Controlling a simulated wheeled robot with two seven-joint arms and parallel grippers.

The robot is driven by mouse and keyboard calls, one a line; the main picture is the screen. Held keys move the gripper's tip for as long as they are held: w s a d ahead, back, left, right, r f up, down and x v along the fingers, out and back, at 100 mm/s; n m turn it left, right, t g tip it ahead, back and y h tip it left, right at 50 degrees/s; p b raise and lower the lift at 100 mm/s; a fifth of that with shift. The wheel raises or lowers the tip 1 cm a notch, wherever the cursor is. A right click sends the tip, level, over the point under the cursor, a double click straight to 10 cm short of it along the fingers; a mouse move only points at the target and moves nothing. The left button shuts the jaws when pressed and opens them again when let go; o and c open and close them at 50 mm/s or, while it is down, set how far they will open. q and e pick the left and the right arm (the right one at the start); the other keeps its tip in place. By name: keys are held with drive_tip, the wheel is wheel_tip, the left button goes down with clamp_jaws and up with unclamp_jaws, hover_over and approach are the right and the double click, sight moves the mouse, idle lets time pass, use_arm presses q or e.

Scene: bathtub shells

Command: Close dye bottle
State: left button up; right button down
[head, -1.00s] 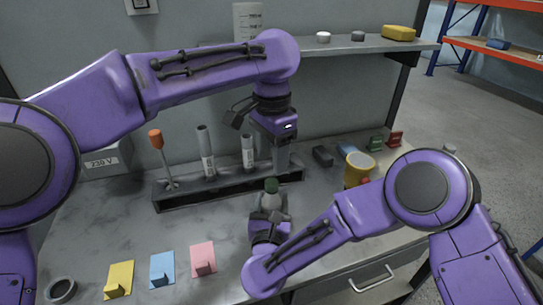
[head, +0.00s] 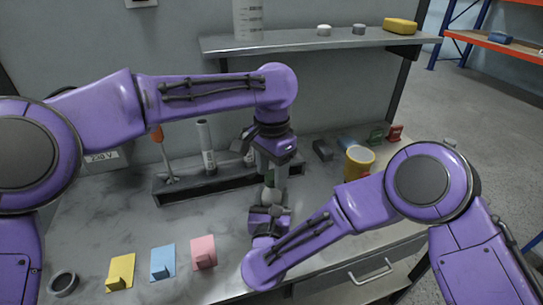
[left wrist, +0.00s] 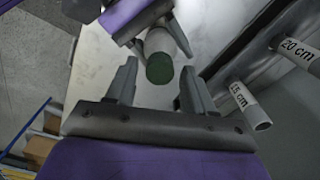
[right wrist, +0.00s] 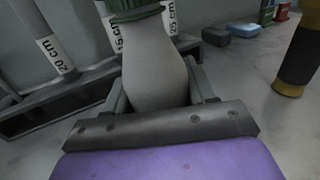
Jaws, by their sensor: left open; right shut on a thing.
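The dye bottle (right wrist: 155,65) is pale grey with a green cap (right wrist: 135,8) on its neck. It stands upright in my right gripper (right wrist: 157,90), which is shut on its body. In the left wrist view the green cap (left wrist: 160,68) faces the camera between the fingers of my left gripper (left wrist: 157,78), with gaps on both sides. In the head view my left gripper (head: 269,180) points down over the bottle (head: 271,196) and hides its top. My right gripper (head: 268,212) is just below. I cannot tell how tightly the cap sits.
Yellow (head: 120,272), blue (head: 162,264) and pink (head: 203,252) holders sit at front left. A shelf (head: 300,45) hangs above.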

use_arm(q)
drive_tip(key=shift+f, duration=0.25)
clamp_jaws()
drive_tip(key=shift+o, duration=0.7)
unclamp_jaws()
drive_tip(key=shift+r, duration=0.15)
